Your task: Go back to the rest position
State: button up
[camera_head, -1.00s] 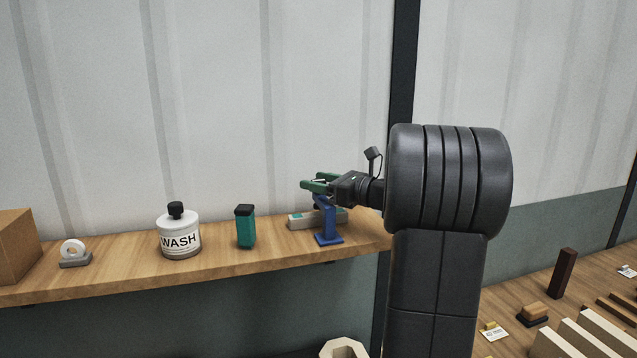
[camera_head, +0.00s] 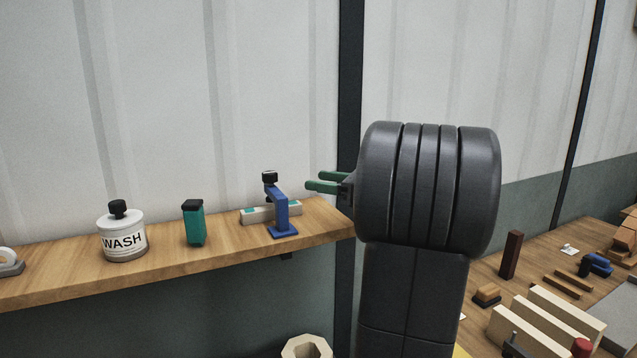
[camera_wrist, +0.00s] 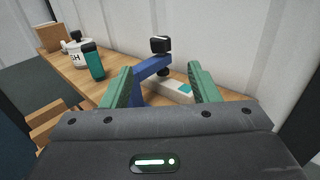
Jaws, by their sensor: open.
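My gripper (camera_head: 324,184) has green fingers and is open and empty. In the head view it is to the right of the shelf's items, a little above the shelf's right end. In the wrist view my gripper (camera_wrist: 160,88) shows its two fingers spread apart, with a blue stand (camera_wrist: 150,72) beyond and between them. The same blue stand (camera_head: 282,212) with a black top stands upright on the wooden shelf (camera_head: 220,260), apart from the fingers. My dark arm hides part of the wall and the bench behind it.
On the shelf are a grey and teal box (camera_head: 256,213), a teal bottle (camera_head: 194,224), and a white WASH jar (camera_head: 123,238). A lower bench (camera_head: 480,275) at right holds wooden blocks and a dark upright block (camera_head: 511,255). The wall is close behind the shelf.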

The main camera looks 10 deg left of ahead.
aim_at(270, 172)
jog(key=w+a+p, duration=0.1)
jog(key=a, duration=0.3)
jog(key=a+p, duration=0.1)
jog(key=a, duration=0.4)
jog(key=w+a+p, duration=0.1)
jog(key=a, duration=0.4)
jog(key=shift+w+r+p, duration=0.1)
jog(key=shift+w+p, duration=0.25)
jog(key=shift+d+f+t+b, duration=0.1)
jog(key=shift+f+t+b, duration=0.2)
jog(key=shift+b, duration=0.1)
jog(key=shift+s+d+r+m, duration=0.1)
jog(key=shift+d+r+m, duration=0.05)
jog(key=shift+r+m, duration=0.15)
jog(key=shift+f, duration=0.1)
jog(key=shift+p, duration=0.35)
